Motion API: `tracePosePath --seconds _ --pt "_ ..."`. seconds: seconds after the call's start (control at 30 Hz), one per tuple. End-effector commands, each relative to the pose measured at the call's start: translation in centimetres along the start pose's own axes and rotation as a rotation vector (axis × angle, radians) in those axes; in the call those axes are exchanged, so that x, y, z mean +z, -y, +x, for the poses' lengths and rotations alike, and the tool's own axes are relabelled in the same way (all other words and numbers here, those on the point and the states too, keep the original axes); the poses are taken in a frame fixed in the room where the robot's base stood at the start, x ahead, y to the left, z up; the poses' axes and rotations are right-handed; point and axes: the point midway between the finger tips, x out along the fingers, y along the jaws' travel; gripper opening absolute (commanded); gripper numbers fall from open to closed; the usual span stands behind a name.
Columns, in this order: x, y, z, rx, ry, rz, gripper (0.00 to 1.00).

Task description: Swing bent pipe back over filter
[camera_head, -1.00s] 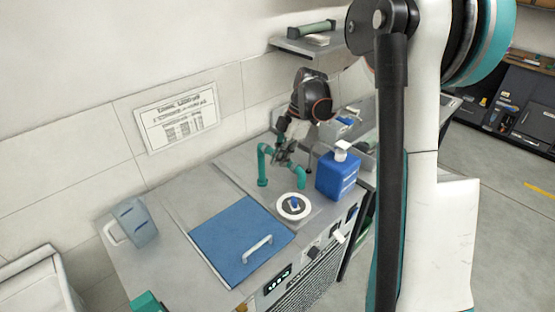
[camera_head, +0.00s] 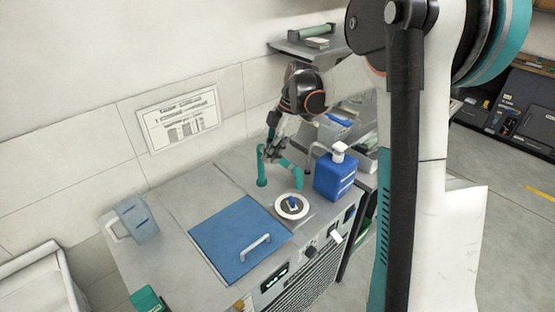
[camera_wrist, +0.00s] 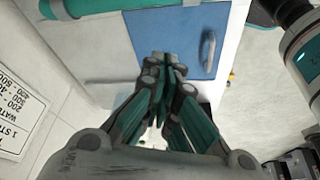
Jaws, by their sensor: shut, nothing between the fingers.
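The teal bent pipe (camera_head: 291,168) rises from the counter and reaches right. Its free end shows just behind the filter in the head view; its height above the counter is hard to judge. The filter, a white ring with a dark center and blue knob (camera_head: 292,205), sits in the counter in front of it. My gripper (camera_head: 275,150) is shut and empty beside the pipe's upper bend, partly overlapping it. The shut fingertips show in the wrist view (camera_wrist: 161,62), near a teal pipe section (camera_wrist: 95,9). I cannot tell whether they touch it.
A blue pump bottle (camera_head: 335,175) stands right of the filter. A blue lid (camera_head: 232,238) with a pale handle lies in front. A translucent pitcher (camera_head: 138,219) stands at the left. A shelf (camera_head: 308,46) hangs above, behind my wrist.

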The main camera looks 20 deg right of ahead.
Motion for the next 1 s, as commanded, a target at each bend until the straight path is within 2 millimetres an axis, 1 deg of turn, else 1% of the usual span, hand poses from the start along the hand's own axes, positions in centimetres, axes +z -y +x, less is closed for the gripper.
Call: tracePosePath --seconds 0.03,0.2,0.3,0.4,0.57,1.0 --pt "-0.1 -0.2 -1.4 0.0 0.0 0.001 0.0" --pt "-0.2 -0.6 -4.7 0.0 -0.001 0.0 0.0" --pt "-0.2 -0.8 -6.0 0.0 -0.001 -0.001 0.0" --pt "-0.2 -0.9 -6.8 0.0 -0.001 -0.001 0.0" --pt "-0.2 -0.9 -7.3 0.0 -0.001 -0.002 0.0" --pt "-0.2 -0.9 -7.3 0.0 -0.001 -0.001 0.0"
